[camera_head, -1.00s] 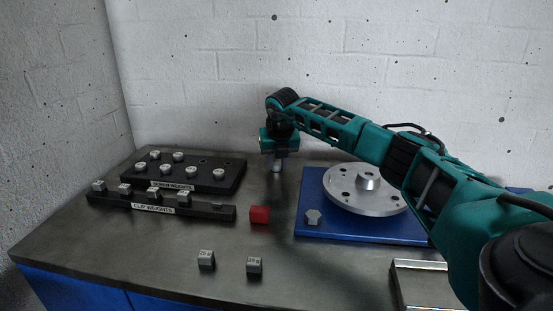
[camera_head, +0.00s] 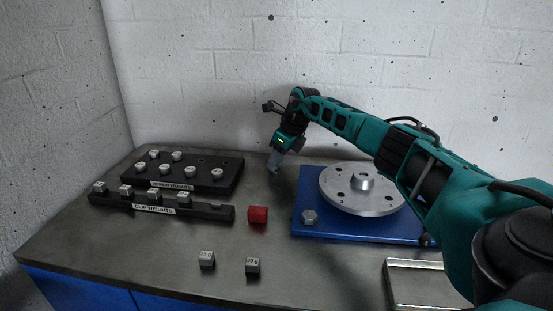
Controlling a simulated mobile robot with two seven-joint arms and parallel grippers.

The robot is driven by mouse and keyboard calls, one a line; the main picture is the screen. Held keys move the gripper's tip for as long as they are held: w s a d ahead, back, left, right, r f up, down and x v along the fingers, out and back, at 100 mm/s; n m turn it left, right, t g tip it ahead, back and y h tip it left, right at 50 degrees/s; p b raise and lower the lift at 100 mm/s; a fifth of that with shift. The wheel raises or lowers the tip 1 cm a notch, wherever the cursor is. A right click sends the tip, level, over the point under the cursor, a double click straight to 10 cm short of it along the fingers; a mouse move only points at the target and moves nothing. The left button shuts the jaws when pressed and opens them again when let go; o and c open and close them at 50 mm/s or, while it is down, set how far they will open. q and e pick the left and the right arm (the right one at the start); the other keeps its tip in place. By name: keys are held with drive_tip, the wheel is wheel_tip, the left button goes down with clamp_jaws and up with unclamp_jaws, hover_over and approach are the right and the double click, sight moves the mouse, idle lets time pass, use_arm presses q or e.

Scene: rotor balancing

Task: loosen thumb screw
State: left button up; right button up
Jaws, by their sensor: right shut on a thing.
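A grey hexagonal-headed knob (camera_head: 309,217), which looks like the thumb screw, sits on the front left corner of the blue base plate (camera_head: 330,232). The silver rotor disc (camera_head: 340,197), with a central hub and holes, lies on that base. My right gripper (camera_head: 274,164) is behind and left of the base, well apart from the knob. It points down and tilts to the left. It is shut on a small grey piece, mostly hidden by the fingers; I cannot tell exactly what it is. My left gripper is out of view.
A black screw-weights rack (camera_head: 228,176) and a clip-weights rail (camera_head: 222,213) stand at the left. A red block (camera_head: 257,214) and two small grey blocks (camera_head: 207,259) (camera_head: 252,266) lie in front. A metal tray (camera_head: 425,264) is at the front right.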

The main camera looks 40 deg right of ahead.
drive_tip(key=shift+w+d+f+n+y+b, duration=0.1)
drive_tip(key=shift+n+y+b, duration=0.3)
drive_tip(key=shift+n, duration=0.5)
drive_tip(key=shift+n+b, duration=0.3)
drive_tip(key=shift+n, duration=0.3)
drive_tip(key=shift+d+n+g+y+b, duration=0.1)
drive_tip(key=shift+n+g+y+b, duration=0.25)
drive_tip(key=shift+n+b, duration=0.3)
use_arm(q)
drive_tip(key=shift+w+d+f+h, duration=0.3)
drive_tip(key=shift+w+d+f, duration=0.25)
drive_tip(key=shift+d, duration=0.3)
use_arm(e)
drive_tip(key=shift+n, duration=0.25)
drive_tip(key=o, duration=1.1)
drive_tip(key=shift+c, duration=0.2)
